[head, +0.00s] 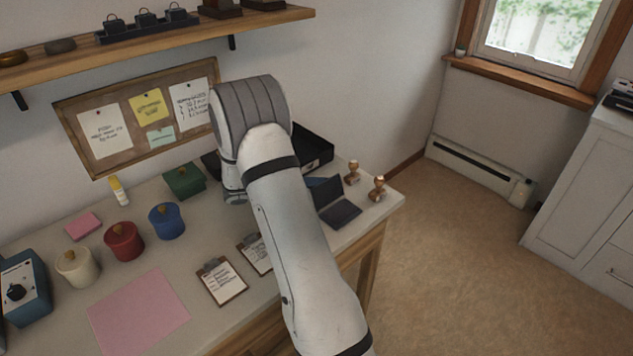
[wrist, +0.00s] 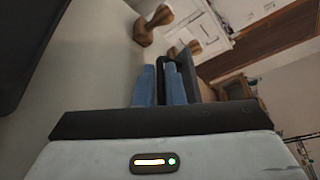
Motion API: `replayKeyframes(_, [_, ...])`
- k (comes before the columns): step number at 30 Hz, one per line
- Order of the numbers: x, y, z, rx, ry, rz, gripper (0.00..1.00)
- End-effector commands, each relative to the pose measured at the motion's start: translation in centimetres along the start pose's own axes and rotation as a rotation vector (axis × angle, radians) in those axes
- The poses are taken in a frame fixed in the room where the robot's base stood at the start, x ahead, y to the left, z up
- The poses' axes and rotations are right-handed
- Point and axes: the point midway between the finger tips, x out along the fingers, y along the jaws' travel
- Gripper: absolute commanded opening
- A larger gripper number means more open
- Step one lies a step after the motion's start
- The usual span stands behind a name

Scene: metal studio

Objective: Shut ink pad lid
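The ink pad (head: 341,213) lies near the right end of the desk, with its dark blue lid (head: 324,191) raised at the back. In the wrist view, a dark slab of the ink pad (wrist: 188,72) shows close beyond and to the right of my fingers. My gripper (wrist: 160,88) shows there as two blue-grey fingers with a narrow dark strip between them. I cannot tell whether that strip is an empty gap or part of the pad. In the head view my arm hides the gripper.
Two wooden stamps (head: 353,172) (head: 377,188) stand right of the pad by the desk edge. A black tray (head: 313,150) lies behind it. Clipboards (head: 221,281), pots (head: 124,241) and a green box (head: 184,181) are to the left. Floor right of the desk is clear.

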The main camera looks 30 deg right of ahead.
Motion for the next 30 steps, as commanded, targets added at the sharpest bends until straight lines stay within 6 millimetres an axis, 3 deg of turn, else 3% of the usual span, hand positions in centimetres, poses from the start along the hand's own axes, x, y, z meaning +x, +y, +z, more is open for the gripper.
replayKeyframes(3, [0.0,0.0,0.0,0.0,0.0,0.0,0.0])
replayKeyframes(15, [-0.1,0.0,0.0,0.001,-0.001,0.0,0.0])
replayKeyframes(16, [1.2,-0.1,0.3,0.002,0.002,-0.002,0.0])
replayKeyframes(30, [-0.2,0.0,0.0,0.008,-0.001,0.006,0.0])
